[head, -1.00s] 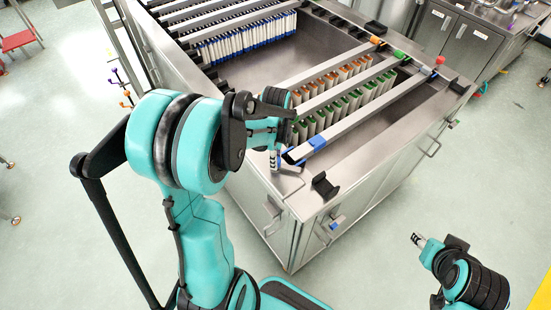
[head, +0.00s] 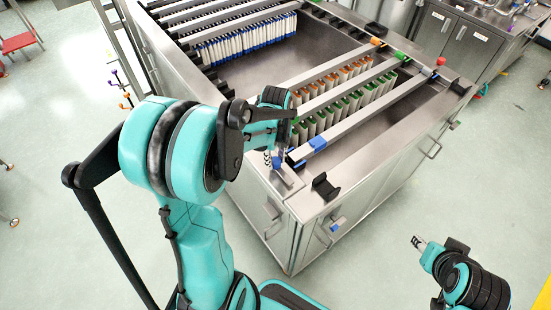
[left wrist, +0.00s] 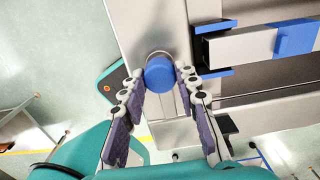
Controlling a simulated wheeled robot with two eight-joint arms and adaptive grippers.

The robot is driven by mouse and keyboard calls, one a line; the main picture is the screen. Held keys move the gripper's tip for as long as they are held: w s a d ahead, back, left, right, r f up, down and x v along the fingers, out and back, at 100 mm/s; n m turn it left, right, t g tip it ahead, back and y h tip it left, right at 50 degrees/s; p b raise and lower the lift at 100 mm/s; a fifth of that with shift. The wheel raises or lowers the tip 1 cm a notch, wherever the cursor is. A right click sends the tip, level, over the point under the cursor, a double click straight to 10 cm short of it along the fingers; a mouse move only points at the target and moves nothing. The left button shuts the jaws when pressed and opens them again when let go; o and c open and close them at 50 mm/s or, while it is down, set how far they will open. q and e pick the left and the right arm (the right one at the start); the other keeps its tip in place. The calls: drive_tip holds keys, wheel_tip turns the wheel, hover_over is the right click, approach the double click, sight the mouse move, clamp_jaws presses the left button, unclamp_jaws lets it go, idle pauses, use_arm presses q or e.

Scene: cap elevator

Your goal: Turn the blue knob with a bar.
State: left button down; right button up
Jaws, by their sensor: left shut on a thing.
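The blue knob (left wrist: 160,75) shows in the left wrist view as a round blue cap on the steel top of the cabinet. My left gripper (left wrist: 160,80) has its fingers on both sides of the knob and is shut on it. In the head view the left gripper (head: 272,158) is at the cabinet's near corner, and my arm hides part of it. A bar (head: 345,128) with blue end fittings lies just right of the knob. My right gripper (head: 418,242) is low on the right, away from the cabinet; its fingers are too small to judge.
The steel cabinet (head: 290,230) holds orange and green cartridges (head: 345,100) and white-blue ones (head: 240,40) under parallel bars. A black bracket (head: 325,186) stands on its near edge. A blue-tipped handle (head: 336,226) is on its front.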

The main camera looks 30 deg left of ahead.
sight(276, 160)
use_arm(q)
drive_tip(key=shift+w, duration=0.1)
idle(0.4)
drive_tip(key=c, duration=1.1)
unclamp_jaws()
wheel_tip(276, 160, up, 12)
drive_tip(key=s+d+f+n+t+b, duration=0.2)
drive_tip(key=s+d+f+n, duration=0.1)
drive_tip(key=n, duration=0.3)
drive_tip(key=s+d+f+n+t+b, duration=0.2)
drive_tip(key=s+d+f+n+b, duration=0.1)
drive_tip(key=n, duration=0.4)
drive_tip(key=s+d+f+n+t+b, duration=0.2)
drive_tip(key=s+d+n, duration=0.1)
drive_tip(key=n, duration=0.4)
drive_tip(key=shift+s+d+f+t+b, duration=0.15)
drive_tip(key=shift+d+f+b, duration=0.05)
drive_tip(key=shift+d, duration=0.15)
drive_tip(key=shift+s+d+f+t+b, duration=0.1)
drive_tip(key=shift+d+f+t+b, duration=0.1)
drive_tip(key=shift+d, duration=0.15)
drive_tip(key=shift+s+d+f+n+t, duration=0.1)
drive_tip(key=shift+d+f+n+t, duration=0.1)
drive_tip(key=shift+n, duration=0.4)
drive_tip(key=shift+s+d+f+n+t, duration=0.1)
drive_tip(key=shift+f+n, duration=0.05)
drive_tip(key=shift+n, duration=0.45)
